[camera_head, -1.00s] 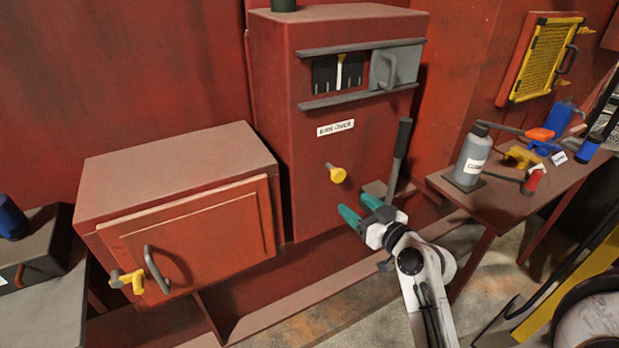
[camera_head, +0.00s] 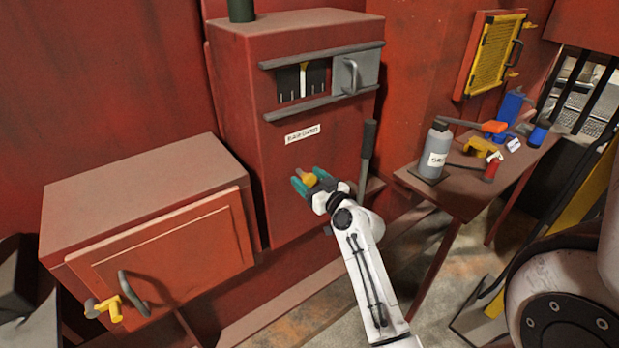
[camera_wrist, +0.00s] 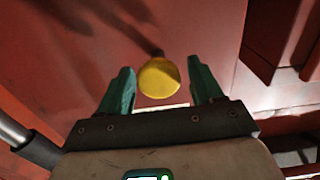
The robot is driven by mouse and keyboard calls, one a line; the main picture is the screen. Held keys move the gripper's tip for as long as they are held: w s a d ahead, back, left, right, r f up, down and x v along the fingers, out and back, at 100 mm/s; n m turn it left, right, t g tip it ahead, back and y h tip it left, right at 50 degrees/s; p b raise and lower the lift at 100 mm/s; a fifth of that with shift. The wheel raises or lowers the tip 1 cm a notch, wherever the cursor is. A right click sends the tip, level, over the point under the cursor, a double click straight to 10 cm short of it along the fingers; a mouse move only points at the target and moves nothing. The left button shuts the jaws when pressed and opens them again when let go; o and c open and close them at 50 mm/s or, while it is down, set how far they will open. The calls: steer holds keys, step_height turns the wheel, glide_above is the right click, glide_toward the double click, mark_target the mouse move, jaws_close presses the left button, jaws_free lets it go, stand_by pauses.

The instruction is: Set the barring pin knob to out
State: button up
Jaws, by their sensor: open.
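The yellow knob (camera_head: 307,179) stands out from the front of the tall red cabinet (camera_head: 335,150), below a white label whose text is hard to read. In the wrist view the round yellow knob (camera_wrist: 159,78) sits on a thin dark stem, between the two green fingers. My gripper (camera_head: 312,181) is open at the knob, with one finger on each side. In the wrist view the fingers (camera_wrist: 160,92) show gaps to the knob on both sides. I cannot tell how deep the knob lies between them.
A grey lever (camera_head: 367,146) stands upright just right of my gripper. A red box (camera_head: 165,250) with a handle and a yellow latch is at the left. A table (camera_head: 455,195) with a bottle (camera_head: 436,150) and tools is at the right.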

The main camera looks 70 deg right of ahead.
jaws_close()
stand_by(0.7)
